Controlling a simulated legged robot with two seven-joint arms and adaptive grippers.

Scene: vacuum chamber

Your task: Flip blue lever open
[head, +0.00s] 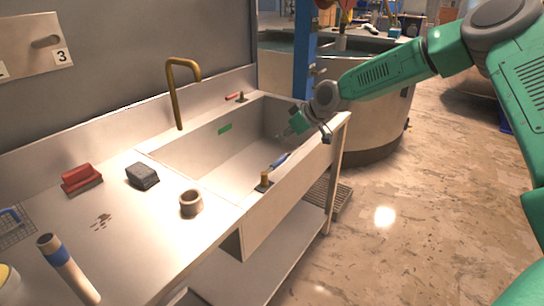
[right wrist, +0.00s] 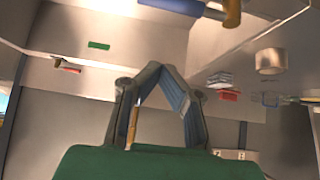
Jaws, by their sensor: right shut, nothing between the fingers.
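The blue lever (head: 280,160) extends from a brass fitting (head: 264,181) on the sink's near rim, pointing toward the sink's far right end. In the right wrist view the blue lever (right wrist: 174,5) and its brass fitting (right wrist: 232,12) show at the top edge, partly cut off. My right gripper (head: 287,131) is over the right end of the sink, apart from the lever and beyond its free end. In the right wrist view its fingertips (right wrist: 163,70) meet, with nothing held. My left gripper is not in view.
A red lever (head: 233,96) sits on the sink's back rim. A brass faucet (head: 178,95) arches at the back left. The sink basin (head: 225,160) looks empty.

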